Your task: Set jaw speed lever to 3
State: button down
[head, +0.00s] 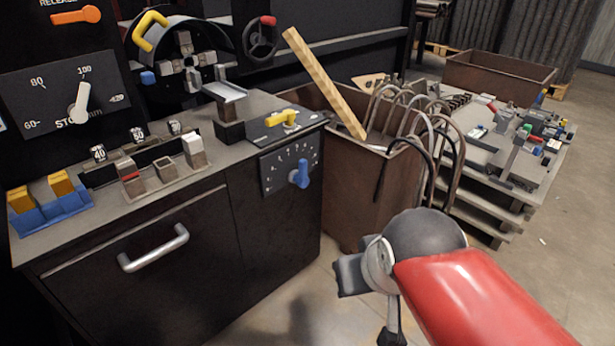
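A blue lever (300,175) sits on a dark dial plate (272,177) on the front right of the bench. Small pale marks run in an arc around it; they are too small to read. I see no legible jaw speed label. A yellow lever (283,118) lies on a plate on the bench top above it. A white pointer lever (80,104) sits on a panel marked 60, 80 and 100 at the left. My gripper (368,295) is right of and below the blue lever, apart from it. Its fingers are partly hidden, and their opening is unclear.
A rusty bin (360,190) with a wooden plank (325,83) and bent rods stands right of the bench. Floor before the bench is clear.

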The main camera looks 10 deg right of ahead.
aim_at(301, 179)
jog(key=i+j+z, duration=0.1)
jog(key=i, duration=0.75)
